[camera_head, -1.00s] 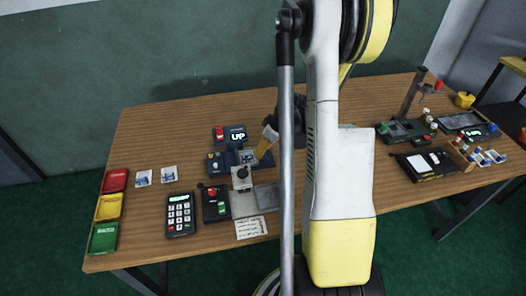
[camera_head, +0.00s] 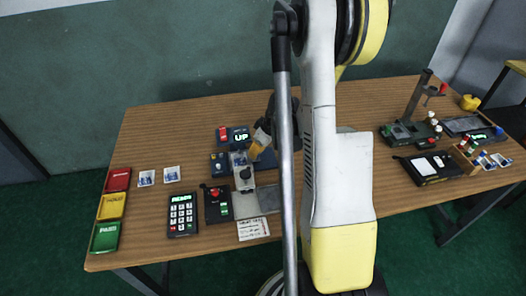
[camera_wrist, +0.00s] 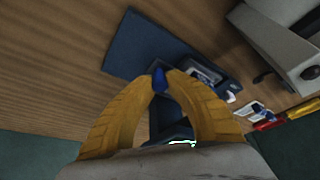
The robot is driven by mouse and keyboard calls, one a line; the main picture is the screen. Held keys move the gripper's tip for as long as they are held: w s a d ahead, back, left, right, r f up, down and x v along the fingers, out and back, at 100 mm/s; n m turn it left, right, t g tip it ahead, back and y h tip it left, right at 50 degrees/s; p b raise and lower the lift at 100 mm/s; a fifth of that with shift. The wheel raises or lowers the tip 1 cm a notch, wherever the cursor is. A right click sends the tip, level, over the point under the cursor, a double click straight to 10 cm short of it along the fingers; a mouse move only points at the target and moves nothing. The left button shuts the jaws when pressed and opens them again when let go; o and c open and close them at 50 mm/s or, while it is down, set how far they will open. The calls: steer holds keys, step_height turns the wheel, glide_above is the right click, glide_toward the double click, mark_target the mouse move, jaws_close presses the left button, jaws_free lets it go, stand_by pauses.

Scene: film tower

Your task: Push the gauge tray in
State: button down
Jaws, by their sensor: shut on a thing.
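My gripper (camera_head: 260,145) has orange-yellow fingers and is low over the middle of the table, right of the lit "UP" display (camera_head: 241,137). In the wrist view, the fingertips (camera_wrist: 160,78) are closed on a small blue knob (camera_wrist: 158,82). The knob seems to belong to the dark blue gauge tray, but the fingers hide how it joins. A flat blue plate (camera_wrist: 145,45) lies beyond the fingers, with a blue holder (camera_wrist: 205,73) carrying a pale card to its right. A grey unit with a black knob (camera_head: 245,176) stands in front of the gripper in the head view.
A keypad (camera_head: 181,214) and a box with a red button (camera_head: 217,204) stand to the left front. Red, yellow and green trays (camera_head: 105,237) line the left edge. A dark stand (camera_head: 410,131) and other devices occupy the right. Bare wood lies along the back left.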

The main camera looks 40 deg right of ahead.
steer(key=shift+w+a, duration=0.1)
steer(key=shift+a, duration=0.05)
steer(key=c, duration=1.6)
jaws_free()
steer(key=shift+w+a, duration=0.1)
steer(key=v, duration=1.2)
